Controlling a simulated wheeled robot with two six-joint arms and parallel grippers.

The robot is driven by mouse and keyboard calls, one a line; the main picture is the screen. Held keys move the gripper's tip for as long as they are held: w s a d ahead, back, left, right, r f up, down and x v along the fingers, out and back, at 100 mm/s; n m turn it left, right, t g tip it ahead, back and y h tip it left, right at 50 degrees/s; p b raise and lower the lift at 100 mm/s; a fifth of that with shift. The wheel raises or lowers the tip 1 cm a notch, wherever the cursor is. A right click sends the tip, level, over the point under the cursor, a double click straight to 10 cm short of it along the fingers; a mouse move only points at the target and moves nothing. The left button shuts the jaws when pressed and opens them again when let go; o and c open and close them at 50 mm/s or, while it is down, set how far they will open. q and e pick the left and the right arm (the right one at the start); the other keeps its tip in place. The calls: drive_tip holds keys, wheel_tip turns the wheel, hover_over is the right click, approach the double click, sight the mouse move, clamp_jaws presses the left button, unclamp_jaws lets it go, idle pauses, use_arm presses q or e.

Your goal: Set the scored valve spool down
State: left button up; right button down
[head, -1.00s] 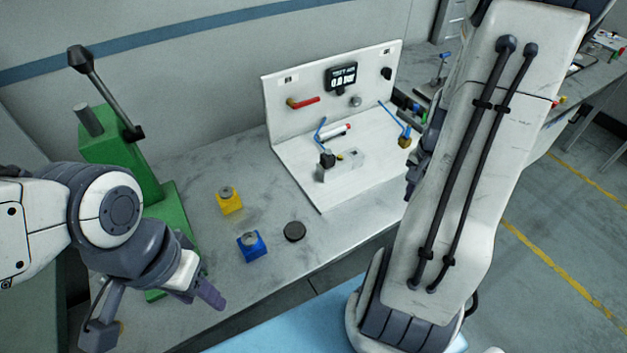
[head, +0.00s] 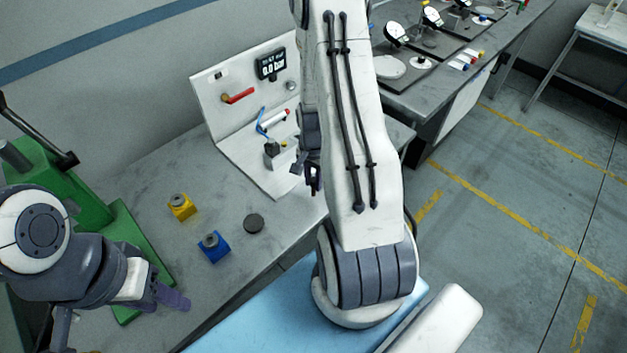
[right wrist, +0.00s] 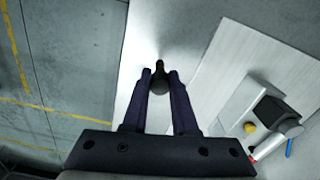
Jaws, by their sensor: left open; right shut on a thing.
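My right gripper (right wrist: 160,76) is shut on a small dark part, the valve spool (right wrist: 159,84), which sits between its fingertips in the right wrist view. Marks on the spool are too small to see. In the head view the right gripper (head: 314,180) is at the bench's front edge, beside the white test stand (head: 240,150), and the spool cannot be made out. In the wrist view the spool appears over bare grey bench, apart from the stand's base. My left gripper (head: 172,298) is open and empty near the green press (head: 140,250).
A yellow block (head: 181,207), a blue block (head: 213,247) and a dark round disc (head: 254,223) stand on the bench left of the stand. The stand carries a metal block (right wrist: 245,105). Another bench with round dishes (head: 400,67) is at the back right.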

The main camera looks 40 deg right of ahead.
drive_tip(key=shift+f, duration=0.65)
drive_tip(key=shift+f, duration=0.2)
drive_tip(key=c, duration=0.7)
unclamp_jaws()
